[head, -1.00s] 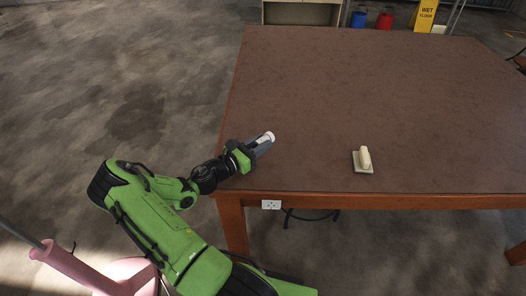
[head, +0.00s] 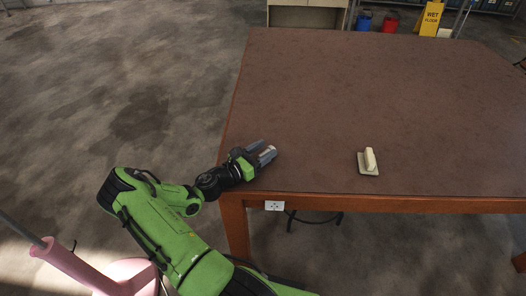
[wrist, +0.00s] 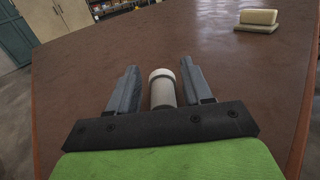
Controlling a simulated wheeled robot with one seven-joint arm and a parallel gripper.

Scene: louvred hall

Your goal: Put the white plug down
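The white plug (wrist: 162,88) is a short pale cylinder with a rim at its far end. In the wrist view it is between the two grey fingers of my gripper (wrist: 160,85), with a narrow gap on each side. My gripper is open and low over the near left corner of the brown table (head: 370,90). In the head view my gripper (head: 267,152) hides most of the plug (head: 268,151). The plug appears to rest on the tabletop, though its underside is hidden.
A cream block with a flat base (head: 369,161) stands to the right on the table, also in the wrist view (wrist: 257,18). A white socket (head: 274,206) is on the table's front edge. Most of the tabletop is clear. A yellow sign (head: 431,18) stands behind.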

